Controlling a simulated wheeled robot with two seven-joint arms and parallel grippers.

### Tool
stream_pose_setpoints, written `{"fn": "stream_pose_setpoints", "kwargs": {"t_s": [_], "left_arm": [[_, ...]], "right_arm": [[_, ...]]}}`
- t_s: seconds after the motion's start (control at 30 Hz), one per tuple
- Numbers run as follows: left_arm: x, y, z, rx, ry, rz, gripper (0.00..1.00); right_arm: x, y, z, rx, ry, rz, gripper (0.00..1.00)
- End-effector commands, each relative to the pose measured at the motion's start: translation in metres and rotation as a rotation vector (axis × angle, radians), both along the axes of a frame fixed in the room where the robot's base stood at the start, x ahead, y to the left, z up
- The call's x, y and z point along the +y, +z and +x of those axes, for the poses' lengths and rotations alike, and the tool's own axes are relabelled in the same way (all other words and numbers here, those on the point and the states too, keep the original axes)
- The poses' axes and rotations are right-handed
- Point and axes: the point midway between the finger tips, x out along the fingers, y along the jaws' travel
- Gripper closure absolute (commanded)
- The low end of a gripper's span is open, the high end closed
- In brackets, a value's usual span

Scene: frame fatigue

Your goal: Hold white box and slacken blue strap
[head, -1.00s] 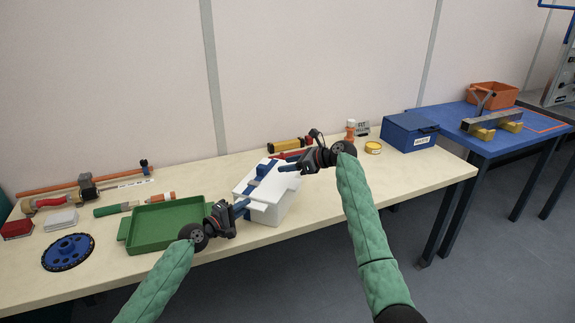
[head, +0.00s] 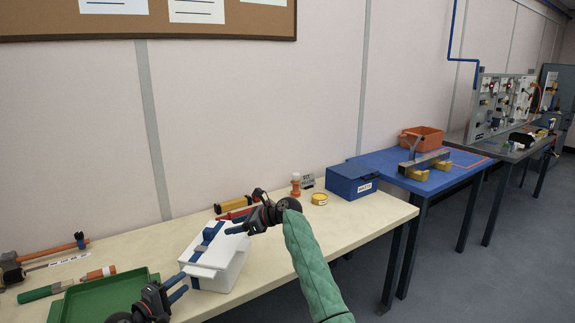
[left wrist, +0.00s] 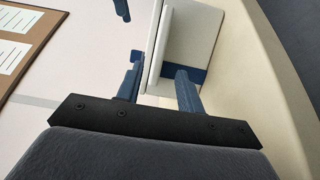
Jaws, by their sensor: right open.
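The white box (head: 222,272) stands on the bench with its lid on; it also shows in the left wrist view (left wrist: 196,35). The blue strap (head: 206,238) runs over its lid, with a blue buckle on top. My left gripper (head: 180,287) is at the box's near left end. My right gripper (head: 238,228) is open and empty just right of the strap, above the lid's right side; contact with the strap is not visible.
A green tray (head: 105,300) lies left of the box. Behind are a yellow level (head: 233,204), an orange-capped bottle (head: 295,185) and a yellow tin (head: 319,198). A blue case (head: 350,183) stands at the bench's right end. The bench front right of the box is clear.

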Motion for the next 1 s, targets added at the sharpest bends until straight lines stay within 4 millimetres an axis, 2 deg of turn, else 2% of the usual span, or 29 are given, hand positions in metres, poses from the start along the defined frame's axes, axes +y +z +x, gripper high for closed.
{"fn": "stream_pose_setpoints", "kwargs": {"t_s": [0.3,0.5,1.0], "left_arm": [[0.024,-0.001,-0.042,0.003,0.000,-0.001,0.63],[0.033,-0.001,-0.057,0.002,0.000,0.000,0.63],[0.037,-0.001,-0.063,0.001,0.000,0.000,0.63]], "right_arm": [[0.000,0.000,0.000,0.000,0.000,0.000,0.49],[0.000,0.000,0.000,0.000,0.000,0.000,0.49],[0.000,0.000,0.000,0.000,0.000,0.000,0.49]]}}
